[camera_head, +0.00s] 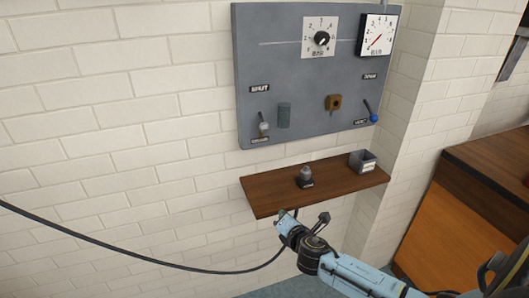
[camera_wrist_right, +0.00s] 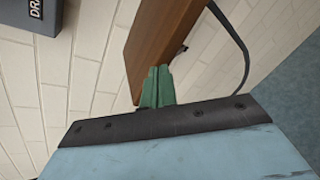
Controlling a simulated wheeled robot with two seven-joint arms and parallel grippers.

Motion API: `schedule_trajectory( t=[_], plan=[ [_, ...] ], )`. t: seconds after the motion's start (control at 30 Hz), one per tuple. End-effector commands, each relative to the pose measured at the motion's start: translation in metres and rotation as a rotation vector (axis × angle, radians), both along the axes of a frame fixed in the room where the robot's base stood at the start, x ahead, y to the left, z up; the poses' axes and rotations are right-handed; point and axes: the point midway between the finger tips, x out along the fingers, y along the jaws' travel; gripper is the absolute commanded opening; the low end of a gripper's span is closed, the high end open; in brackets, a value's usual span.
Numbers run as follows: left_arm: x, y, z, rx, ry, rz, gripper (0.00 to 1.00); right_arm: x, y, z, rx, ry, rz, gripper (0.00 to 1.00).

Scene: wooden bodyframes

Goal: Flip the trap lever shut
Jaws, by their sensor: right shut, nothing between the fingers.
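A grey wall panel (camera_head: 295,70) carries two small levers. The left lever (camera_head: 263,127) has a pale knob and sits low on the panel, below a label reading SHUT (camera_head: 260,88). The right lever (camera_head: 371,112) has a blue knob and tilts down to the right. I cannot read which one is labelled trap. My right gripper (camera_head: 284,217) is below the panel, near the front edge of the wooden shelf, apart from both levers. Its green fingers (camera_wrist_right: 157,88) are together and empty in the wrist view. My left gripper is not in view.
The wooden shelf (camera_head: 340,188) under the panel holds a small grey bell-shaped object (camera_head: 305,177) and a grey open box (camera_head: 362,161). The panel also has a dial knob (camera_head: 321,39), a gauge (camera_head: 378,35), a grey cylinder (camera_head: 284,115) and a brass fitting (camera_head: 333,102). An orange-brown cabinet (camera_head: 440,215) stands right.

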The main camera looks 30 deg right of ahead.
Motion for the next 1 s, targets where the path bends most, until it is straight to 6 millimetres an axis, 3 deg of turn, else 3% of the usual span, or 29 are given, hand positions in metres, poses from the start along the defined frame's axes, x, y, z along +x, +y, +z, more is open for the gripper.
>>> schedule_trajectory(
  t=[0.03,0.1,0.2,0.3,0.4,0.77,1.0],
  plan=[
    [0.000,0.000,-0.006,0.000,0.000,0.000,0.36,0.018,-0.002,0.038,-0.157,-0.064,0.061,0.00],
    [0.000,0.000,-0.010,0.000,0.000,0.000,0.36,0.034,0.000,0.082,-0.359,-0.129,0.122,0.00],
    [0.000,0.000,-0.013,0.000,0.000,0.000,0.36,0.046,0.004,0.128,-0.583,-0.195,0.173,0.00],
    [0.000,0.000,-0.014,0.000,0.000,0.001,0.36,0.050,0.007,0.152,-0.705,-0.228,0.193,0.00],
    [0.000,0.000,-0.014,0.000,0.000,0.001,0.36,0.051,0.008,0.160,-0.744,-0.237,0.198,0.00],
    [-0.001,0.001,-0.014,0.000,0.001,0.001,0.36,0.055,0.007,0.159,-0.739,-0.237,0.196,0.00],
    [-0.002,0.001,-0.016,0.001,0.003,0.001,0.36,0.088,0.001,0.162,-0.737,-0.237,0.194,0.00]
  ],
)
